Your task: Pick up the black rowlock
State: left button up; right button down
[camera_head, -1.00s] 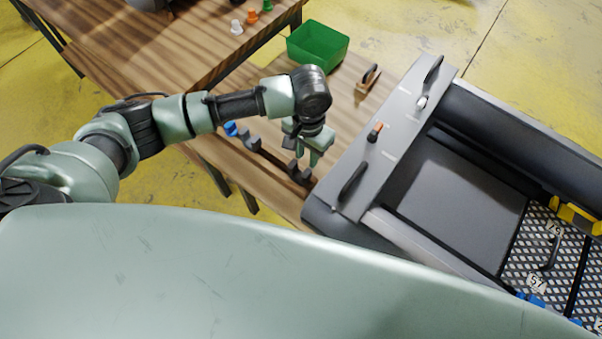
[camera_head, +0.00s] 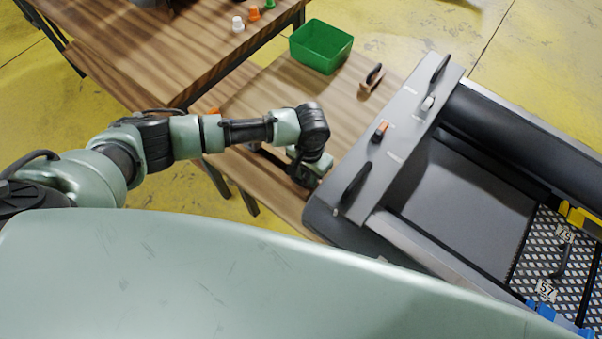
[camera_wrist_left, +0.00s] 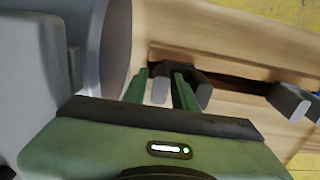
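The dark piece that I take to be the black rowlock (camera_wrist_left: 203,94) lies on the wooden table in the left wrist view. It has two grey-ended prongs. My left gripper (camera_wrist_left: 160,74) is open at it, with one prong between the fingers and the right finger between the two prongs. I cannot tell whether the fingers touch it. In the head view my left gripper (camera_head: 304,178) is low over the table, beside the grey boat, and my wrist hides most of the piece. My right gripper is not in view.
A dark bar and another grey-ended block (camera_wrist_left: 289,101) lie nearby. A green bin (camera_head: 321,47) and a dark-handled brush-like object (camera_head: 371,79) stand farther back. Bare wood lies between them.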

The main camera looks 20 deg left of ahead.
pick_arm(q)
grip_shut()
jog(key=shift+r, duration=0.1)
notch_tip(320, 180, up, 21)
jog(key=p, duration=0.2)
dwell(0.7)
